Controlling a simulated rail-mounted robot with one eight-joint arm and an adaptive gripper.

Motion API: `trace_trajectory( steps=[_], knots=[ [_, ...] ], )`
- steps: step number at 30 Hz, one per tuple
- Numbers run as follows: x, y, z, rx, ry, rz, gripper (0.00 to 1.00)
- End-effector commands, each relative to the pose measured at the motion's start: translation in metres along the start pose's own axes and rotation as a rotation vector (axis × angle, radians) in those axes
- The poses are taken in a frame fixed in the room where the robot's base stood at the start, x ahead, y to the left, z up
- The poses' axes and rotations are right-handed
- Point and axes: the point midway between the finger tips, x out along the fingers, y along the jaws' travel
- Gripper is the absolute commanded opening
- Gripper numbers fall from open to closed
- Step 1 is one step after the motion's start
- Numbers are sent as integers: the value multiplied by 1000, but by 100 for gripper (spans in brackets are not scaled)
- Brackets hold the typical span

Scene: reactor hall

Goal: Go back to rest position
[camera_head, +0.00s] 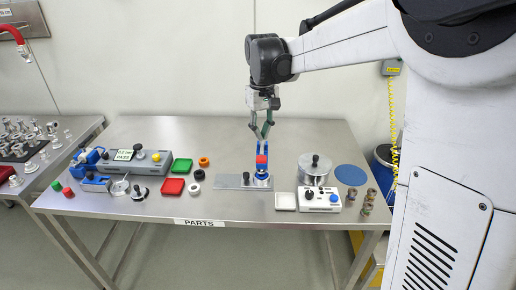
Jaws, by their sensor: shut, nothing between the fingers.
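My gripper (262,137) hangs pointing down over the right half of the steel table marked PARTS. Its green-grey fingers come together at the tips and hold nothing. Directly below the tips in the picture stands a blue upright piece with a red part (262,160), on a grey metal plate (231,184). I cannot tell whether the tips touch the blue piece. My arm reaches in from the upper right.
Right of the plate are a metal pot (315,167), a white control box (320,200), a blue disc (350,175) and small cylinders (368,202). To the left are green (181,165) and red trays (172,187) and a grey device (138,160). Space above the table is clear.

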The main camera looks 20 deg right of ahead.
Motion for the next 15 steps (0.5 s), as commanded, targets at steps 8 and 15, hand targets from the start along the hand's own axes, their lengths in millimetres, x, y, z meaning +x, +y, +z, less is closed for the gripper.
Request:
trace_trajectory(
  steps=[8,15],
  knots=[
    [-10,-6,31,21,61,12,0],
    [-19,-17,84,58,174,31,0]
  ],
)
